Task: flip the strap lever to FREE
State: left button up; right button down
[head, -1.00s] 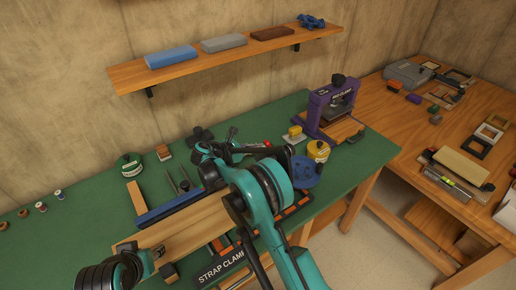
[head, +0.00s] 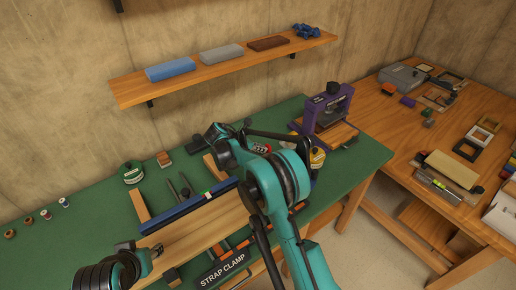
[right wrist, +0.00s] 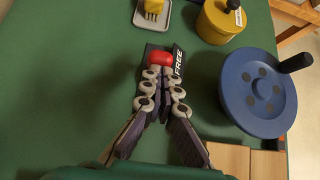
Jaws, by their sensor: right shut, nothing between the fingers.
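The strap clamp (head: 222,270) has a long wooden board and a blue bar on the green bench, with its name plate at the front. In the right wrist view, the lever's red knob (right wrist: 160,59) stands beside a black plate lettered FREE (right wrist: 178,62). My right gripper (right wrist: 163,74) is shut and empty, its fingertips right at the near side of the knob; I cannot tell whether they touch. The lever's shaft is hidden, so its setting is unclear. My left gripper (head: 150,250) is near the board's left end, its fingers unclear.
A blue wheel (right wrist: 258,92) with a black handle is close right of my right gripper. A yellow tin (right wrist: 220,18) and a yellow block (right wrist: 153,7) on a tray lie beyond. A purple clamp (head: 327,106) stands at the bench's back right. Open green bench lies left in the wrist view.

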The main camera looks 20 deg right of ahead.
jog(key=d+y+p, duration=0.1)
jog(key=d+r+y+p, duration=0.1)
jog(key=shift+w+d+r+g+y, duration=0.1)
jog(key=shift+w+g+y, duration=0.2)
jog(key=shift+w+g, duration=0.1)
jog(key=shift+a+f, duration=0.2)
jog(key=shift+a, duration=0.05)
jog(key=shift+r+p, duration=0.3)
jog(key=shift+r, duration=0.5)
notch_tip(320, 180, up, 9)
jog(key=p, duration=0.5)
send_over(269, 145)
jog(key=s+a, duration=0.2)
jog(key=a, duration=0.3)
jog(key=shift+a+r, duration=0.1)
jog(key=shift+a, duration=0.05)
